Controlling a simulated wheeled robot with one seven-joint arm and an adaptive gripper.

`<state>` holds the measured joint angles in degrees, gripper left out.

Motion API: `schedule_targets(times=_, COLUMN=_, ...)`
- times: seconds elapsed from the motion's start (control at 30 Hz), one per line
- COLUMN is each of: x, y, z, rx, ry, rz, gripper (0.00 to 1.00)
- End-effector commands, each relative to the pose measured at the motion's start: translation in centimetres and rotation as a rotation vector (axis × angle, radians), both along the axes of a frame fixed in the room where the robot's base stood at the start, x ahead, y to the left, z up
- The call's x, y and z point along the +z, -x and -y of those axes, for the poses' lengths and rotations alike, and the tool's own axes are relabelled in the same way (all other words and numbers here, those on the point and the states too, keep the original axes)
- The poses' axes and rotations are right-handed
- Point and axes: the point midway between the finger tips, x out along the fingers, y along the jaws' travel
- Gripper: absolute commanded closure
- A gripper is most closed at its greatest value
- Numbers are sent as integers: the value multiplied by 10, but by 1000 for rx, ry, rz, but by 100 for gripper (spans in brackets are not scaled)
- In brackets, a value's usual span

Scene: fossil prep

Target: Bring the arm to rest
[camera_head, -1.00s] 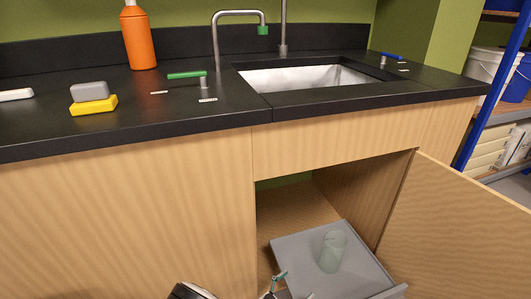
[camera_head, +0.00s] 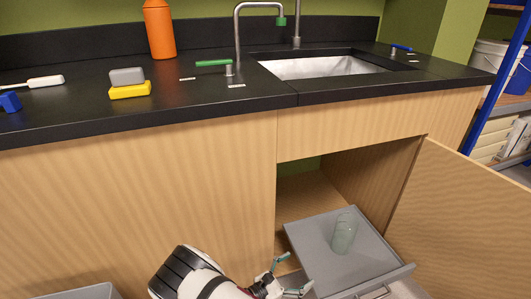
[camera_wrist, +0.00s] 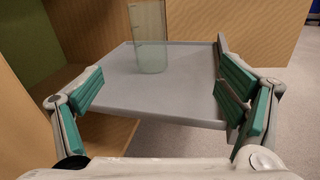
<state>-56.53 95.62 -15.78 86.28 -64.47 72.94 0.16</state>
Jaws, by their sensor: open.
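My gripper (camera_head: 290,279) is low in front of the open cabinet, at the near left edge of the grey pull-out tray (camera_head: 312,240). In the wrist view my gripper (camera_wrist: 163,98) shows its two green-padded fingers spread wide, with nothing between them touching the pads. A clear glass beaker (camera_head: 344,234) stands upright on the tray, apart from the fingers. The beaker also shows in the wrist view (camera_wrist: 148,38), beyond the fingertips, its top cut off by the frame.
The cabinet door (camera_head: 465,225) stands open on the right. A black counter (camera_head: 205,105) with a sink (camera_head: 320,67) runs above. On it are an orange bottle (camera_head: 160,32), a yellow-and-grey block (camera_head: 129,84) and a green tap handle (camera_head: 213,63). A grey bin (camera_head: 85,292) shows at lower left.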

Motion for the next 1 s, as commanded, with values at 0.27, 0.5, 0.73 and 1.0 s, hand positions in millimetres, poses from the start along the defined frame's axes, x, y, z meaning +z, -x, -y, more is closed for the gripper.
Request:
schedule_targets(times=0.27, x=56, y=-6, z=3, rx=-165, ry=-111, rz=60, gripper=12)
schedule_targets(times=0.5, x=138, y=-3, z=19, rx=-408, ry=-275, rz=145, gripper=12)
schedule_targets(times=0.73, x=218, y=14, z=42, rx=-644, ry=-443, rz=227, gripper=12)
schedule_targets(times=1.0, x=303, y=52, z=70, rx=-897, ry=-646, rz=321, gripper=12)
